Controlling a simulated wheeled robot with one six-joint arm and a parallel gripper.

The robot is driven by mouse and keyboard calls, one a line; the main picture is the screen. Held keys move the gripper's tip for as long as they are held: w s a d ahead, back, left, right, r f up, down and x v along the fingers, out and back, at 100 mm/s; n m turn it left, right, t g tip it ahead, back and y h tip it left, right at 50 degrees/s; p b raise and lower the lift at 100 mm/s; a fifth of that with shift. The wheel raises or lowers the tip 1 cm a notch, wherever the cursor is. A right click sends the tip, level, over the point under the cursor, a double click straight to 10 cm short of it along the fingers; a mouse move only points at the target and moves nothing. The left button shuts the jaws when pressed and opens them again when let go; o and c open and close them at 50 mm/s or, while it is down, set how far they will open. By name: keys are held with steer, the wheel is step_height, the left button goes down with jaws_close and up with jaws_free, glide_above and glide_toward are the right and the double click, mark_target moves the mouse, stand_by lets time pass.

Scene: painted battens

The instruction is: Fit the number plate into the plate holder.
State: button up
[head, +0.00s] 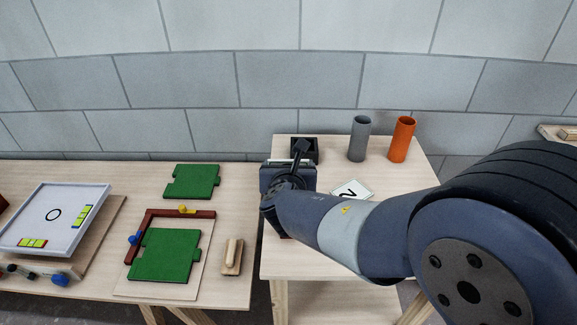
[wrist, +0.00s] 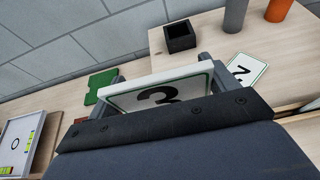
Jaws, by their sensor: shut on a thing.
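My gripper (wrist: 165,78) is shut on a white number plate (wrist: 155,95) with a dark green border and a black 3, held across between its two fingers. In the head view my gripper (head: 288,172) is above the left part of the right table, and only a thin pale edge of the plate shows. A second white plate (wrist: 246,70) with a 2 lies flat on the table to the right of my gripper; it also shows in the head view (head: 352,190). A small black open-topped box (wrist: 180,37) stands beyond the held plate, apart from it. I cannot tell whether this box is the plate holder.
A grey cylinder (head: 359,139) and an orange cylinder (head: 402,139) stand at the back of the right table. The left table holds green panels (head: 165,255), a red corner frame (head: 180,213), a wooden block (head: 232,256) and a tilted whiteboard (head: 55,218). A block wall (head: 210,80) stands behind.

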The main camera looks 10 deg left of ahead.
steer(key=shift+f+b, duration=0.7)
steer(key=shift+f, duration=0.1)
steer(key=o, duration=0.9)
steer(key=p+v, duration=0.1)
steer(key=v, duration=0.9)
steer(key=shift+s+d+r, duration=0.1)
steer(key=shift+s+r, duration=0.05)
steer(key=shift+s, duration=0.25)
steer(key=b+x, duration=0.1)
steer(key=x, duration=1)
steer(key=shift+r+p, duration=0.45)
steer(key=shift+r, duration=0.05)
steer(key=shift+f, duration=0.1)
